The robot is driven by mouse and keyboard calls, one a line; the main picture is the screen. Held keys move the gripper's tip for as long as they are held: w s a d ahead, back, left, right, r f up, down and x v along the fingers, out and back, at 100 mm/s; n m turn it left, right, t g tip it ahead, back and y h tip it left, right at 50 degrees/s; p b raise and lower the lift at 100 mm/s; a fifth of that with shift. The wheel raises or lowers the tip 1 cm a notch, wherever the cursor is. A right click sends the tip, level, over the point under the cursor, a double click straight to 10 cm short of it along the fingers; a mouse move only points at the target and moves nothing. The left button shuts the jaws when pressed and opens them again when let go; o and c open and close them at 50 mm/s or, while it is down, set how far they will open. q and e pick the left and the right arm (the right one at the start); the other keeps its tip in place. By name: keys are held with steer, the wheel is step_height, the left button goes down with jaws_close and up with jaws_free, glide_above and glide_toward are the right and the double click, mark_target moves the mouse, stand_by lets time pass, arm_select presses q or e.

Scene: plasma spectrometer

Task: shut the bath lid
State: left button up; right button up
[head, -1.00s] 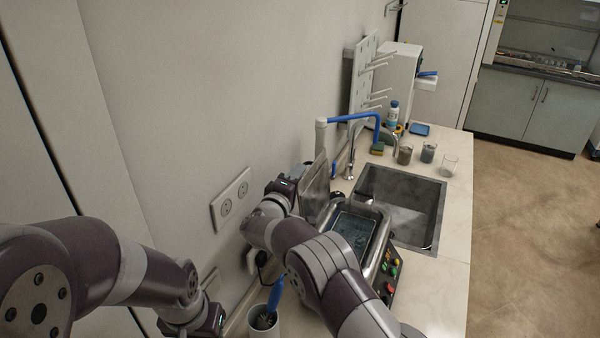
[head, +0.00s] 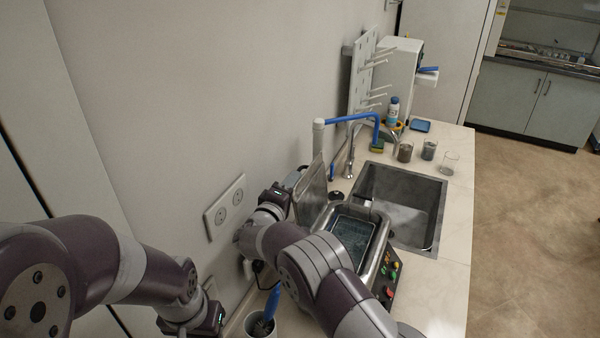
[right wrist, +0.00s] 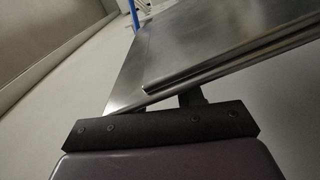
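The bath (head: 362,232) is a metal box with liquid inside, beside the sink. Its metal lid (head: 311,190) stands raised, roughly upright, on the wall side of the bath. The lid (right wrist: 215,40) fills the upper part of the right wrist view. My right gripper (head: 290,185) is behind the lid, between it and the wall. In the right wrist view the fingers (right wrist: 190,97) show dark and short at the lid's edge; their opening is unclear. My left gripper (head: 212,325) is low at the left, away from the bath, its fingers not clear.
The sink (head: 400,205) lies beyond the bath, with a tap and blue pipe (head: 350,119) near the wall. A cup with a blue-handled brush (head: 272,302) stands in front. Several beakers (head: 428,150) stand at the far counter end.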

steer(key=shift+s+a+f, duration=0.1)
steer(key=shift+s+f, duration=0.05)
steer(key=shift+f, duration=0.1)
arm_select(q)
step_height(320, 180, up, 4)
steer(key=p, duration=0.3)
steer(key=shift+w+d+p, duration=0.1)
steer(key=shift+p, duration=0.25)
arm_select(e)
steer(key=v, duration=1.1)
steer(key=shift+f, duration=0.2)
